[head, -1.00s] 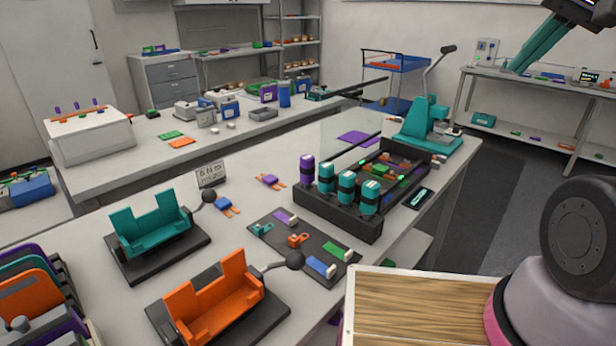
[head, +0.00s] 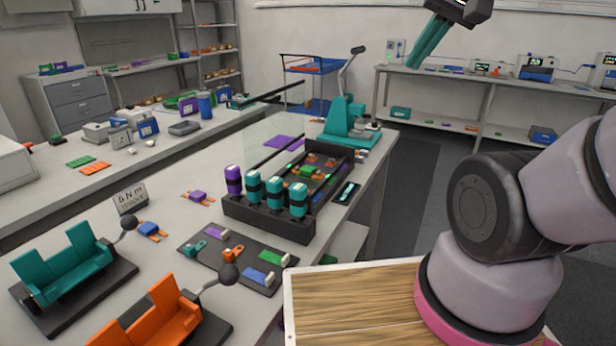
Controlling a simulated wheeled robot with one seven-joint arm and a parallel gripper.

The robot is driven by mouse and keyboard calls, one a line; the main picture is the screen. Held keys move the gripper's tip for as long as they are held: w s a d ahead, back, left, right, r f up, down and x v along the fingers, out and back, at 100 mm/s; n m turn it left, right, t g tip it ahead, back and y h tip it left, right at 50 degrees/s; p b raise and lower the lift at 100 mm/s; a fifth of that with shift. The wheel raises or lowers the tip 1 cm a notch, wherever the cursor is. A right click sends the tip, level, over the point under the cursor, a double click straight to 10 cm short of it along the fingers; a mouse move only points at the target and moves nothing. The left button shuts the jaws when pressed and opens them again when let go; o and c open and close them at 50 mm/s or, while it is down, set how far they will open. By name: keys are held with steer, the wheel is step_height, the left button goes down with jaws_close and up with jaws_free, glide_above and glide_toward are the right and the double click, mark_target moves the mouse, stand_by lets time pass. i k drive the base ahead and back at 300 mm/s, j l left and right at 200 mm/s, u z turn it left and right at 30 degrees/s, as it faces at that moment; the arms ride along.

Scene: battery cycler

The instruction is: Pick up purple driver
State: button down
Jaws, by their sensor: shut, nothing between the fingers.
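The purple driver (head: 233,181) stands upright at the left end of a row of drivers along the front of a black rack on the near table. Teal drivers (head: 274,192) with dark bands stand to its right in the same row. The lower part of the purple driver is hidden by the rack's front wall (head: 265,221). My gripper (head: 427,44) is at the top right, with teal fingers pointing down and to the left. It is closed and empty, high up and well away from the driver.
A teal press (head: 347,122) with a raised lever stands behind the rack. A dark mat (head: 222,262) with small coloured parts lies in front. Teal (head: 70,268) and orange (head: 150,322) fixtures with ball-ended levers are at the left.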

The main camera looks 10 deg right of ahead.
mark_target(232, 172)
steer(key=i+l, duration=0.2)
steer(key=i+l+u, duration=0.15)
steer(key=l, duration=0.15)
steer(key=i+l+u, duration=0.2)
steer(key=l+u, duration=0.15)
steer(key=l, duration=0.3)
steer(key=i+l+u, duration=0.15)
steer(key=l, duration=0.2)
steer(key=u, duration=1.25)
